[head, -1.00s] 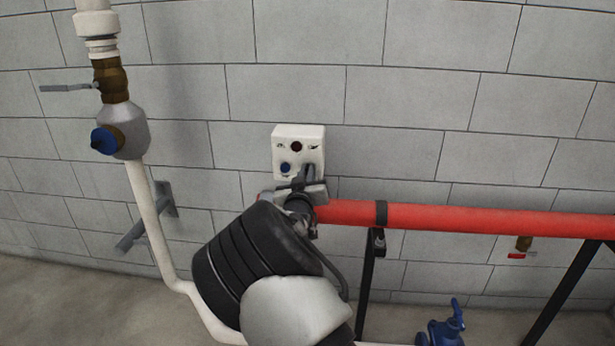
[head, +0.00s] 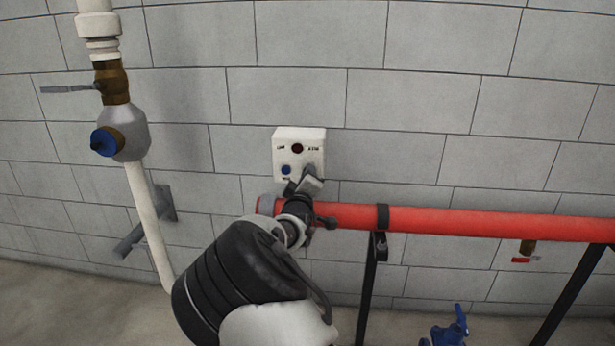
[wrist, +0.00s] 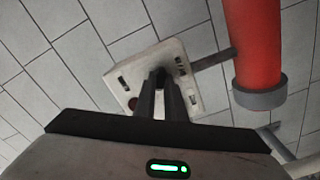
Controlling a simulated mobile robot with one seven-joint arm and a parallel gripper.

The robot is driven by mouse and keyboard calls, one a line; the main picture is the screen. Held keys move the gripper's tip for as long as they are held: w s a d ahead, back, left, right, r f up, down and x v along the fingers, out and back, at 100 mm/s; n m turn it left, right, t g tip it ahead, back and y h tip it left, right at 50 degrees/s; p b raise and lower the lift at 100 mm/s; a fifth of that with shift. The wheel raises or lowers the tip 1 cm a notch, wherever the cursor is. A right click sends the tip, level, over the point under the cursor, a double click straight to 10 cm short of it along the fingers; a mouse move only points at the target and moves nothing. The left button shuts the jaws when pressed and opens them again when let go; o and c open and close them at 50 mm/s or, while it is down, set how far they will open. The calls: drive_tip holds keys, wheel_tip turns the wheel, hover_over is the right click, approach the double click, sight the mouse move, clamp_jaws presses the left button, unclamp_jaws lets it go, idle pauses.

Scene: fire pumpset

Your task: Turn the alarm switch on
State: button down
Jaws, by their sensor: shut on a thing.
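The white alarm box (head: 289,150) is mounted on the block wall in the head view, with a dark red lamp at its top middle and a blue button at its lower left. It also shows tilted in the wrist view (wrist: 193,92). My gripper (head: 311,172) reaches the lower right of the box face, with its body rolled. In the wrist view, the two dark fingers (wrist: 161,80) are close together at the box face, shut on the alarm switch. The fingers mostly hide the switch, so its exact setting cannot be seen.
A thick red pipe (head: 460,219) runs right from just below the box, close to my gripper, on black supports (head: 368,285). A white pipe (head: 152,225) with a blue-knobbed valve (head: 107,141) stands at left. A blue valve (head: 447,330) is low at right.

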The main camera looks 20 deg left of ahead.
drive_tip(key=shift+n, duration=0.3)
drive_tip(key=c, duration=1.8)
unclamp_jaws()
drive_tip(key=shift+c, duration=0.2)
drive_tip(key=shift+s, duration=0.1)
drive_tip(key=v, duration=1.7)
drive_tip(key=shift+s+p, duration=0.15)
drive_tip(key=shift+p, duration=0.15)
